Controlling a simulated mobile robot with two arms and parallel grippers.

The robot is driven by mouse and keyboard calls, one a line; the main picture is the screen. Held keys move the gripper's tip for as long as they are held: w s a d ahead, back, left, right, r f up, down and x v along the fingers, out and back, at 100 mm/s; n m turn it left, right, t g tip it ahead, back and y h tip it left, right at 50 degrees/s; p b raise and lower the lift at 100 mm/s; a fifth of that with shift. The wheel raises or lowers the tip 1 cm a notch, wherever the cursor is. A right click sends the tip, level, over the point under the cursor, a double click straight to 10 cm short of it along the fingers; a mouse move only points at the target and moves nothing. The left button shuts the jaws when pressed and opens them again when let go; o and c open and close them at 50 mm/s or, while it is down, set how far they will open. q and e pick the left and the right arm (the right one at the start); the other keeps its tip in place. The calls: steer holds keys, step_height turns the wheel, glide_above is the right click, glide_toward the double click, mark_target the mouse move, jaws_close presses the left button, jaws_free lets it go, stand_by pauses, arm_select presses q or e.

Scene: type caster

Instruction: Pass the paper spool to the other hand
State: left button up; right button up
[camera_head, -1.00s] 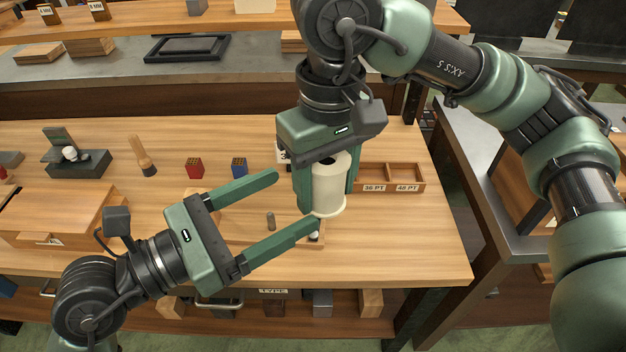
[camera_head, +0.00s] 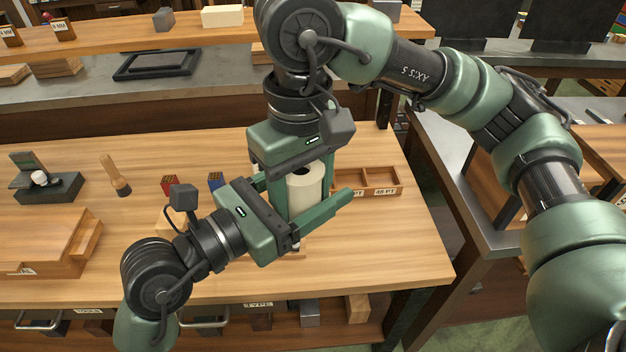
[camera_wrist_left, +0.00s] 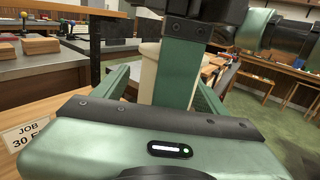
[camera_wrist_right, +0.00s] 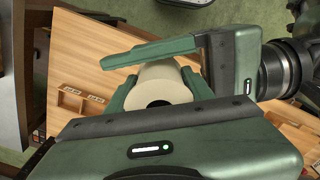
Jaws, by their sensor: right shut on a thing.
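The paper spool (camera_head: 305,187) is a cream-white cylinder with a dark core hole, held upright above the bench. My right gripper (camera_head: 301,212) points down from above and is shut on it. In the right wrist view the spool (camera_wrist_right: 158,88) sits between the right fingers. My left gripper (camera_head: 309,186) comes in from the left, open, with its fingers spread to either side of the spool. In the left wrist view the spool (camera_wrist_left: 150,70) is partly hidden behind a right-gripper finger.
A wooden compartment tray (camera_head: 383,190) with a "48 PT" label stands close on the right. A red block (camera_head: 170,184), a blue block (camera_head: 215,180) and a wooden-handled tool (camera_head: 118,178) stand to the left. The bench's front right area is clear.

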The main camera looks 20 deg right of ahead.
arm_select(q)
steer(key=c, duration=1)
steer(key=shift+w, duration=0.1)
steer(key=c, duration=0.3)
arm_select(e)
steer(key=o, duration=0.9)
arm_select(q)
steer(key=shift+c, duration=0.2)
arm_select(e)
steer(key=o, duration=0.4)
steer(key=shift+o, duration=0.2)
